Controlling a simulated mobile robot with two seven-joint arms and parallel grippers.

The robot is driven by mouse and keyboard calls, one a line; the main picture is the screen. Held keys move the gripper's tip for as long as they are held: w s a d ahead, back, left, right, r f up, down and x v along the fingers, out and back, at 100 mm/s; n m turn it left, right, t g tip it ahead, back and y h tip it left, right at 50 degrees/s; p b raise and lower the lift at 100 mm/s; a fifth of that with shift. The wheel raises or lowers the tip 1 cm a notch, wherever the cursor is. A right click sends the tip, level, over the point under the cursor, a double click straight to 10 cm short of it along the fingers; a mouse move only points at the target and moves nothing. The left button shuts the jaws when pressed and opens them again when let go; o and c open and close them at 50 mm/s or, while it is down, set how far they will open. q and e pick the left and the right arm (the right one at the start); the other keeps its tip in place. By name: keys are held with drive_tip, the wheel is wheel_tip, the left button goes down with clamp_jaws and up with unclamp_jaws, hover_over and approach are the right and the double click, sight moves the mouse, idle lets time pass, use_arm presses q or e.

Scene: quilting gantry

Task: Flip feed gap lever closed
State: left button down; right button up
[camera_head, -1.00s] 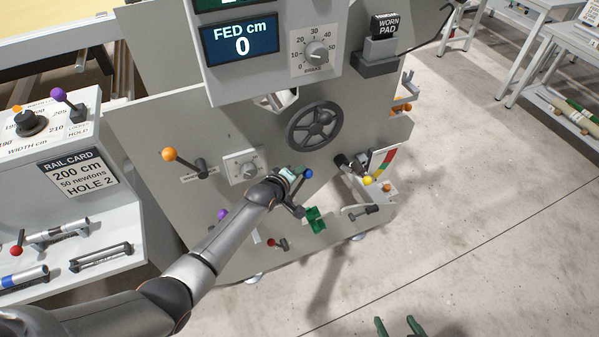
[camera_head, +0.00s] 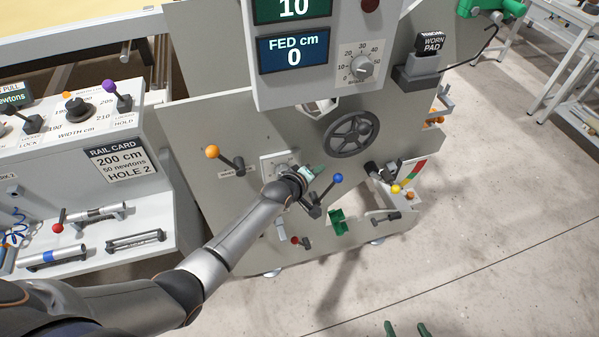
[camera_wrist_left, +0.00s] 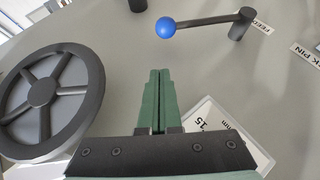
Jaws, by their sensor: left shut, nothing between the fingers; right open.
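The feed gap lever is a dark arm with a blue ball (camera_head: 338,178) at its end. In the head view it slants up to the right from a pivot on the grey machine panel. In the left wrist view the blue ball (camera_wrist_left: 165,27) is beyond the fingertips, and the arm runs right to its pivot beside a partly cut-off label starting "FEED". My left gripper (camera_head: 314,171) is shut and empty, just left of the ball; its green fingers (camera_wrist_left: 160,72) lie together, apart from the ball. My right gripper (camera_head: 404,329) shows only two separated green fingertips at the bottom edge.
A dark handwheel (camera_head: 351,134) sits above the lever. A dial (camera_head: 281,167) lies behind my left wrist. An orange-ball lever (camera_head: 212,152) is to the left, a yellow-ball lever (camera_head: 396,189) to the right, a green part (camera_head: 338,221) below.

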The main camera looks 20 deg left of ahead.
use_arm(q)
drive_tip(key=p+v, duration=0.2)
drive_tip(key=v, duration=0.6)
drive_tip(key=shift+s+d+r, duration=0.15)
drive_tip(key=shift+s+r, duration=0.05)
drive_tip(key=shift+r, duration=0.25)
drive_tip(key=s+a+f+m, duration=0.1)
drive_tip(key=s+m, duration=0.3)
drive_tip(key=s, duration=0.4)
drive_tip(key=s+f+m+g, duration=0.1)
drive_tip(key=s+f+m, duration=0.3)
drive_tip(key=s, duration=0.5)
drive_tip(key=s+a+f+m+g+y, duration=0.1)
drive_tip(key=s+m, duration=0.3)
drive_tip(key=s, duration=0.5)
drive_tip(key=shift+a+f+m, duration=0.3)
drive_tip(key=shift+a+f, duration=0.05)
drive_tip(key=shift+f, duration=0.55)
